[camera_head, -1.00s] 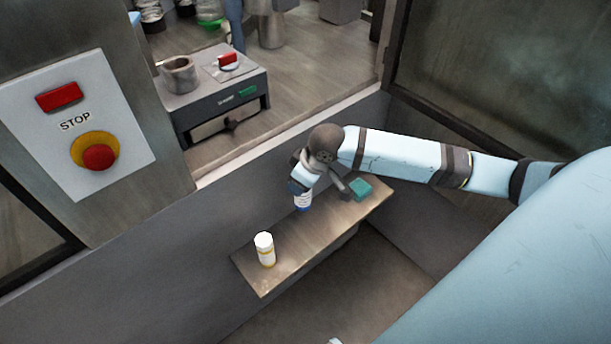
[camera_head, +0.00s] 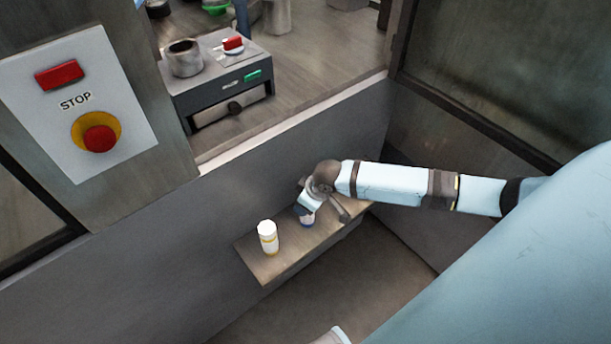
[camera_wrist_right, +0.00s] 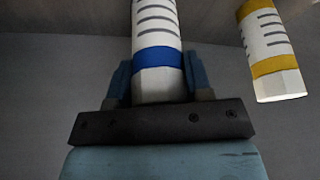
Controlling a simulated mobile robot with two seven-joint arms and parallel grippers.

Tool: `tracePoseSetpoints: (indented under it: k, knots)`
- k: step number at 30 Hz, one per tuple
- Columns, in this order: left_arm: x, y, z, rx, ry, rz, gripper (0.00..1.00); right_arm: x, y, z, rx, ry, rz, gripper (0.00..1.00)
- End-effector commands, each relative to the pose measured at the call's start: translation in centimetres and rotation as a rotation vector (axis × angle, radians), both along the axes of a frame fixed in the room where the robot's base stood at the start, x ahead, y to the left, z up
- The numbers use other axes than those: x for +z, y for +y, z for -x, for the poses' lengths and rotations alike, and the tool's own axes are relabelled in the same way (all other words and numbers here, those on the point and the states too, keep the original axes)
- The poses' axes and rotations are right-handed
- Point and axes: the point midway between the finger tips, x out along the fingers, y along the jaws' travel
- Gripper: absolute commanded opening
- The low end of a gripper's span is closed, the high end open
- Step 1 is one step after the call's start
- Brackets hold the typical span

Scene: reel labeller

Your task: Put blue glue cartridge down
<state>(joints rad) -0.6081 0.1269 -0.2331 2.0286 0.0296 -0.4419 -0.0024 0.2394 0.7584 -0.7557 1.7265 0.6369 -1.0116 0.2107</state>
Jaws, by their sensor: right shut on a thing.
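The blue glue cartridge (camera_head: 307,222) is a white cylinder with a blue band, over the far part of the small shelf (camera_head: 270,270). My right gripper (camera_head: 306,211) is shut on it from above. In the right wrist view the blue-banded cartridge (camera_wrist_right: 157,60) sits between the two fingers of the gripper (camera_wrist_right: 157,82). It looks upright and low, at or just above the shelf; I cannot tell whether its base touches. A white cartridge with a yellow band (camera_head: 268,238) stands upright on the shelf to its left. My left gripper is not in view.
The yellow-banded cartridge (camera_wrist_right: 270,50) is close on the right in the wrist view. A grey wall rises behind the shelf. Beyond it is a machine (camera_head: 225,90) with a metal cup (camera_head: 184,60). A stop-button panel (camera_head: 78,105) is at the left. The shelf's near end is bare.

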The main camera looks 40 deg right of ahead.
Motion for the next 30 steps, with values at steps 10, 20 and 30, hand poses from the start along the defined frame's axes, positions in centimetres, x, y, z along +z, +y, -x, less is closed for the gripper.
tracePoseSetpoints:
  k: [10,20,30]
  knots:
    - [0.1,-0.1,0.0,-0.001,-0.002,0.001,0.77,-0.2,0.0,0.0,0.0,-0.001,0.0,0.69]
    - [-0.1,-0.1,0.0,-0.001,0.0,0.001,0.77,0.0,0.0,0.0,0.0,-0.001,0.0,0.72]
    - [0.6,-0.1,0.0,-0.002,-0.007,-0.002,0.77,5.5,-1.1,2.0,0.001,-0.001,0.001,0.72]
